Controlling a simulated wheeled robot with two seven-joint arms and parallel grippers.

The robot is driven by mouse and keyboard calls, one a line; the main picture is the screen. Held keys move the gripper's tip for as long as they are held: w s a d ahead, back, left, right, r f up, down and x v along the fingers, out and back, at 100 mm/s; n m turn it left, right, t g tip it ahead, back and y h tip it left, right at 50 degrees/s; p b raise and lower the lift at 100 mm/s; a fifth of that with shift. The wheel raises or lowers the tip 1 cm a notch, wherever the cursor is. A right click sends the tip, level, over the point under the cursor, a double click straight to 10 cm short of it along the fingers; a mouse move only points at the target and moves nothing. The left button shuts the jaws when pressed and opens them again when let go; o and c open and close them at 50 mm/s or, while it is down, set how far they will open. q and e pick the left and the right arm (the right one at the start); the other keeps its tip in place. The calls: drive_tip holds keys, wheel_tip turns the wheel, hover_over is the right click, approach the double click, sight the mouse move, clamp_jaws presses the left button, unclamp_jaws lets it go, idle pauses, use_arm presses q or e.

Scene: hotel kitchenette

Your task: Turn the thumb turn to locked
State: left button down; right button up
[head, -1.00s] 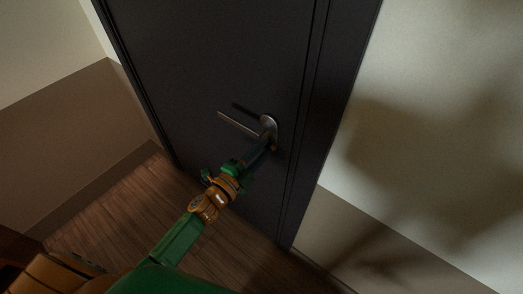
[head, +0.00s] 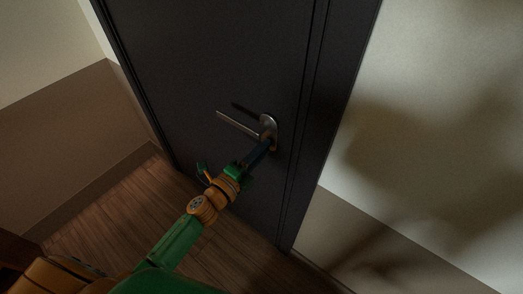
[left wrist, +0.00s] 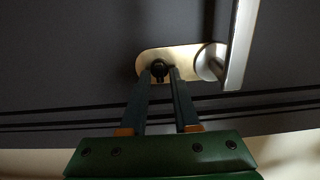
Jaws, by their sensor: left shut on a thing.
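The thumb turn (left wrist: 160,67) is a small dark knob at one end of the pale metal lock plate (left wrist: 181,55) on the dark door. My left gripper (left wrist: 161,75) has its two long fingers on either side of the knob and is shut on it. In the head view my left gripper (head: 270,144) reaches the lower end of the plate, and its fingers hide the thumb turn there. The knob's exact angle is hard to read. My right gripper is not in view.
The door's lever handle (head: 237,123) sticks out to the left just above my left gripper, close to the fingers. The dark door (head: 215,50) is in its frame, with a pale wall (head: 440,90) to the right. The wooden floor (head: 120,205) at lower left is clear.

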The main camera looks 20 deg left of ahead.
use_arm(q)
drive_tip(key=shift+r, duration=0.15)
drive_tip(key=c, duration=0.7)
unclamp_jaws()
drive_tip(key=shift+w, duration=0.1)
drive_tip(key=shift+o, duration=0.2)
drive_tip(key=v, duration=0.7)
drive_tip(key=shift+b, duration=0.35)
